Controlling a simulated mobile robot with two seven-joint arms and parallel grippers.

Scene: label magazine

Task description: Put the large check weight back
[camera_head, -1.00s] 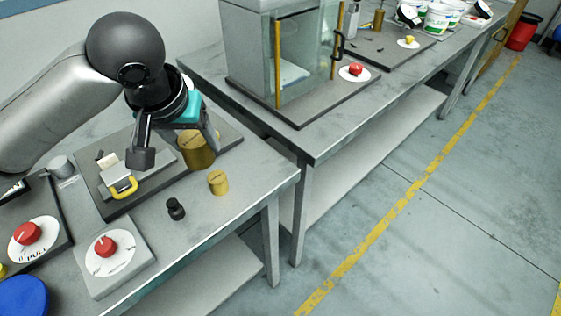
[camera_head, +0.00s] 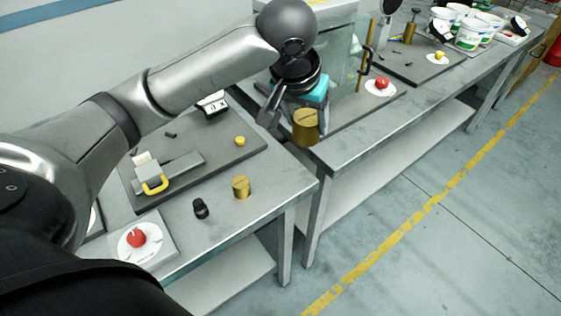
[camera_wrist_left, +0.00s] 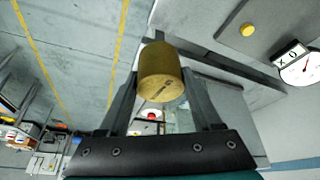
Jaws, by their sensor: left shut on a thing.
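My left gripper (camera_head: 293,120) is shut on a large brass cylinder, the large check weight (camera_head: 306,128). It holds the weight in front of the far bench's near corner, by the gap between the benches. In the left wrist view the weight (camera_wrist_left: 160,72) sits between the two fingers, and its flat end shows a dark mark. A smaller brass weight (camera_head: 241,187) and a small black weight (camera_head: 201,208) stand on the near bench. My right gripper is not in view.
A dark plate (camera_head: 215,165) on the near bench carries a yellow-handled clamp (camera_head: 155,184) and a yellow knob (camera_head: 240,141).

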